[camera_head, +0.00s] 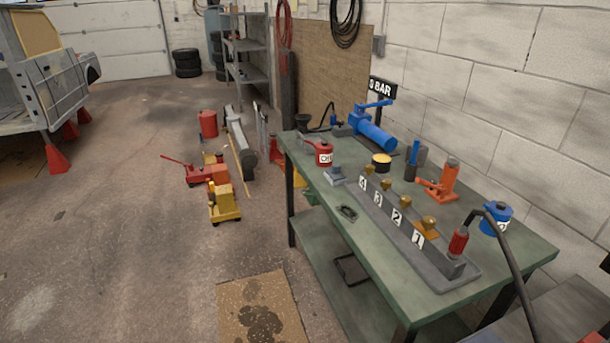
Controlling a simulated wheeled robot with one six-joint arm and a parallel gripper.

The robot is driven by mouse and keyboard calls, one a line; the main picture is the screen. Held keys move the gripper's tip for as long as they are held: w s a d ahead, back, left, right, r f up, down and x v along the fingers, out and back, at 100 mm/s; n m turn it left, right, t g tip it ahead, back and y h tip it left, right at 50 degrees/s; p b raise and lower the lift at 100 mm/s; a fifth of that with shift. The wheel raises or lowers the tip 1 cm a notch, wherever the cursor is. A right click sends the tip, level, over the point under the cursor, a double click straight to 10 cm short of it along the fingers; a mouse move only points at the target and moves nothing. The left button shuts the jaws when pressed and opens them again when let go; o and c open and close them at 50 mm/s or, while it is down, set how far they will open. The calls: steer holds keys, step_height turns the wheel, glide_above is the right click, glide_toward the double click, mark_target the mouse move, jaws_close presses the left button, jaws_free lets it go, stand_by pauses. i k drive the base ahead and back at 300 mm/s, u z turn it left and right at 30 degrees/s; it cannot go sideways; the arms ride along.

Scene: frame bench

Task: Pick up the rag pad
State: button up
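I cannot make out the rag pad for certain. A small dark, flat, rounded piece (348,213) lies on the green bench top (335,195), left of the numbered grey rail (385,215). A flat orange-tan piece (430,233) sits at the rail beside the front brass knob (429,222). Either could be the pad; both are too small to tell. My gripper is not in view.
A red coupler (459,242) with a black hose (513,262) stands at the rail's front end. The bench's left front top is clear.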

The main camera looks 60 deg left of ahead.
mark_target(334, 177)
steer(key=u, duration=2.35)
steer(key=i, duration=0.55)
steer(key=u, duration=0.9)
steer(key=i, duration=2)
steer(key=z, duration=1.1)
steer(key=i, duration=0.7)
steer(key=z, duration=0.75)
